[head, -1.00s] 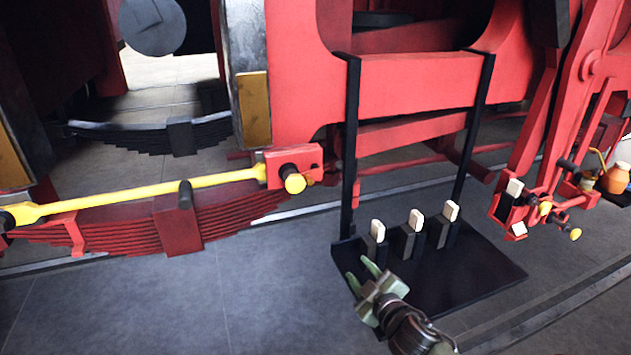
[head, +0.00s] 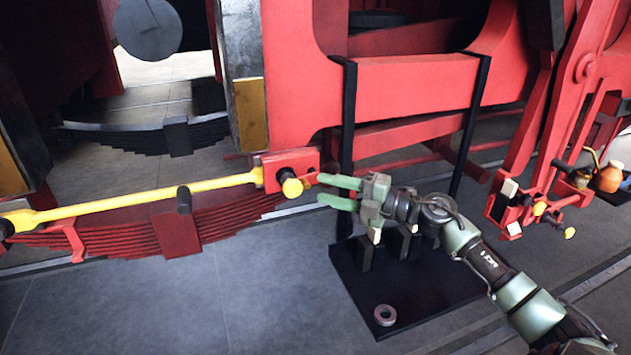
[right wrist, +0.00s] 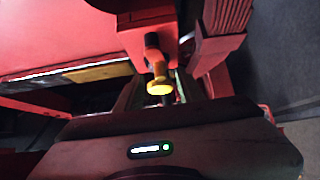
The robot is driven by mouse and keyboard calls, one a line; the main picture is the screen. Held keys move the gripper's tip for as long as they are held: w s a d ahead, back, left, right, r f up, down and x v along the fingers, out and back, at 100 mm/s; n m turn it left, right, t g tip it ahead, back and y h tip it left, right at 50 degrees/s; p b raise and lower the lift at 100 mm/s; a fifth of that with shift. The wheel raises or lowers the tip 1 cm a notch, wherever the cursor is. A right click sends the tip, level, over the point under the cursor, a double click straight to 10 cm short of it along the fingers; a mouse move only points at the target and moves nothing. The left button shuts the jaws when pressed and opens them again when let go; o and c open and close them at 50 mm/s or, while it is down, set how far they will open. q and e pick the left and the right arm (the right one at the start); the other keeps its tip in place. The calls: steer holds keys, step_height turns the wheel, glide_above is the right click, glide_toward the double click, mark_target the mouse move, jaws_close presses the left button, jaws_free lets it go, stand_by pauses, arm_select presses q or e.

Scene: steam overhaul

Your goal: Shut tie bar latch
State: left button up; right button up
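The yellow tie bar (head: 150,195) runs from the left edge to a red bracket block (head: 272,170) in the head view. A yellow knob (head: 292,187) on a dark shaft sticks out of the block, with a small red piece beside it that may be the latch. My right gripper (head: 321,190) is open and empty, its green fingers pointing left just right of the knob. In the right wrist view the yellow knob (right wrist: 159,82) stands ahead, between the fingers' directions; contact cannot be told. My left gripper is out of view.
Black straps (head: 347,120) hang close behind the gripper. A red leaf spring (head: 120,235) sits under the bar. Front floor at left is clear.

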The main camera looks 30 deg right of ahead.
mark_target(310, 186)
steer(key=p+x, duration=0.1)
steer(key=x, duration=0.2)
steer(key=shift+w+a, duration=0.15)
steer(key=shift+w, duration=0.1)
jaws_close()
steer(key=shift+f+m+t+b, duration=0.3)
steer(key=shift+t+b, duration=0.1)
steer(key=shift+b, duration=0.35)
steer(key=shift+r+m+t+b, duration=0.3)
steer(key=shift+r+m+b, duration=0.1)
steer(key=shift+m, duration=0.1)
